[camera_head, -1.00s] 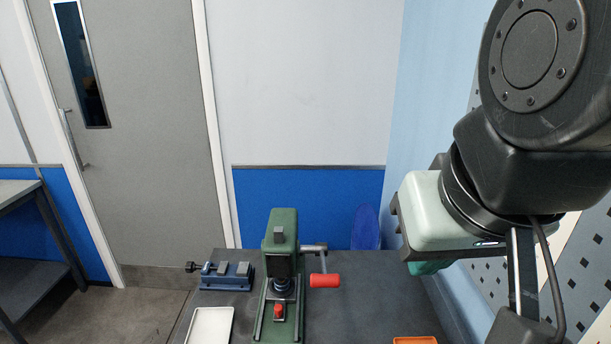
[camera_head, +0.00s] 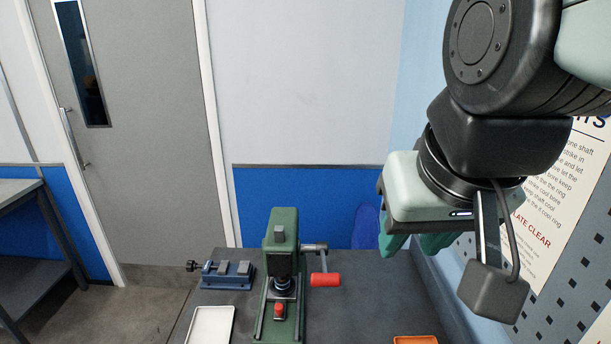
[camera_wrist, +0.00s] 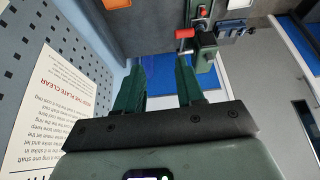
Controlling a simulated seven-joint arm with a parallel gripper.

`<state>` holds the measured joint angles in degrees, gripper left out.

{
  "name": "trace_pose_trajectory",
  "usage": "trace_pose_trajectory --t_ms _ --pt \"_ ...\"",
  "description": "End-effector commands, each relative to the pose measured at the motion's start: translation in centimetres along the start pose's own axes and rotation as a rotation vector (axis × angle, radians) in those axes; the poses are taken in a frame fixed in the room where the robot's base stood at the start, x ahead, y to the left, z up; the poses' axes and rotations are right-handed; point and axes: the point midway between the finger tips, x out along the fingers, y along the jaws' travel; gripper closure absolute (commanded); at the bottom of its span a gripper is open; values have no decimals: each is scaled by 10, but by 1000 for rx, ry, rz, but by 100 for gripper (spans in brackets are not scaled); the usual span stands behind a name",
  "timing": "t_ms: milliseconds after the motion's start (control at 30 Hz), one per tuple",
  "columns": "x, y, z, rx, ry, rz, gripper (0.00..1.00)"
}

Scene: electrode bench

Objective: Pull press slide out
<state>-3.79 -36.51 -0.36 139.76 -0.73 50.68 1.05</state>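A green arbor press (camera_head: 281,254) stands on the dark bench, with a crank arm and red handle (camera_head: 325,280) on its right side. The press slide with a small red knob (camera_head: 279,309) sits low at the front of the press, between its rails. My gripper (camera_head: 412,248) hangs up and to the right of the press, apart from it. In the wrist view my gripper's two green fingers (camera_wrist: 157,95) are spread with nothing between them. The press also shows in the wrist view (camera_wrist: 207,52), beyond the fingers and to their right.
A blue vise (camera_head: 228,275) sits left of the press. A white tray (camera_head: 211,325) is at the front left and an orange tray (camera_head: 415,340) at the front right. The bench between the press and the orange tray is clear. A perforated wall panel (camera_head: 592,270) with a poster is at right.

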Motion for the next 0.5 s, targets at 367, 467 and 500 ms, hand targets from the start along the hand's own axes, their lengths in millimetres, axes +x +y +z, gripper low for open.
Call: trace_pose_trajectory --t_ms 367,467,500 --pt "109 -57 -97 -39 -205 -38 52" --pt "152 -78 -112 -52 -257 -37 52" --pt "170 -87 -115 -57 -278 -35 52"
